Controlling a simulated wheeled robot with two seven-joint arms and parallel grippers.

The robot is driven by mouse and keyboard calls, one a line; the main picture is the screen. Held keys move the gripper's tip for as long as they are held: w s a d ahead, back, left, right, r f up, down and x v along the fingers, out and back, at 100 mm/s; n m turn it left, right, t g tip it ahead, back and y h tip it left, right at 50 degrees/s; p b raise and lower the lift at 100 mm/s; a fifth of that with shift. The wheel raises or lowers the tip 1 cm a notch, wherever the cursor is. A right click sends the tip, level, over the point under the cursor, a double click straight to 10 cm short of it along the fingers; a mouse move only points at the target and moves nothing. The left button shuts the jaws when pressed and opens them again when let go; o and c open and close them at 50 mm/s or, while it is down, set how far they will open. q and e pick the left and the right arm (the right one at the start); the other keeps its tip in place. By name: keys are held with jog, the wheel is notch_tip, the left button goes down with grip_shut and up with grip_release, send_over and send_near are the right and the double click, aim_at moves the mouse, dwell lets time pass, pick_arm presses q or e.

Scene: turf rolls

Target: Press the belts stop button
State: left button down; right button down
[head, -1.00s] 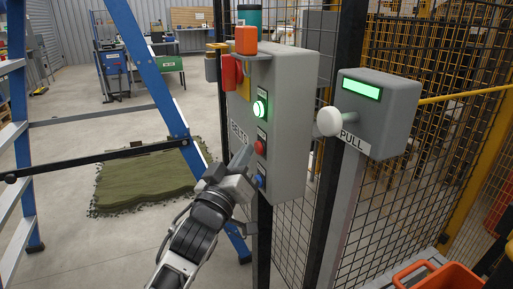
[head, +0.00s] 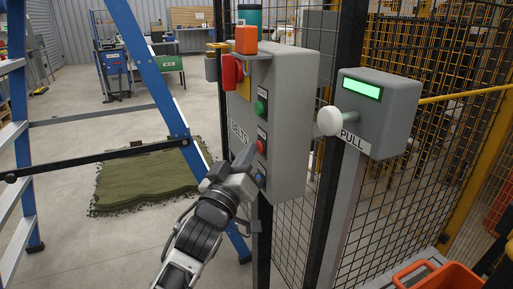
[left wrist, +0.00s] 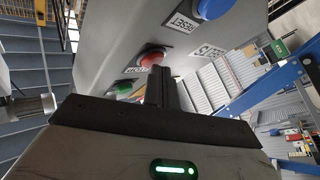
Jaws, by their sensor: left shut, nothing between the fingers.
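The grey belts box (head: 285,120) stands on a post and carries a column of buttons. The green button (head: 260,107) is unlit, the red button (head: 261,146) is below it, and the blue button (head: 261,179) is lowest, partly hidden by my gripper. My left gripper (head: 246,153) is shut and empty, its tip at the red button. In the left wrist view the shut fingers (left wrist: 160,82) point at the red button (left wrist: 150,56) and overlap its edge; the blue button (left wrist: 215,8) is labelled RESET. I cannot tell for sure whether the tip still touches the red button. My right gripper is not in view.
A grey box with a white PULL knob (head: 329,121) and a green display (head: 362,88) stands to the right. A red lever (head: 230,73) is on the belts box. Mesh fencing is behind, a blue ladder (head: 150,70) at left, an orange crate (head: 440,277) at lower right.

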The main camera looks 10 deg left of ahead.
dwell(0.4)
pick_arm(q)
jog(key=shift+s+a+p, duration=0.45)
jog(key=shift+a, duration=0.2)
jog(key=s+a, duration=0.1)
jog(key=s+a+p, duration=0.1)
jog(key=a+p, duration=0.1)
jog(key=a, duration=0.1)
jog(key=shift+s+a, duration=0.1)
jog(key=shift+s, duration=0.3)
dwell(0.4)
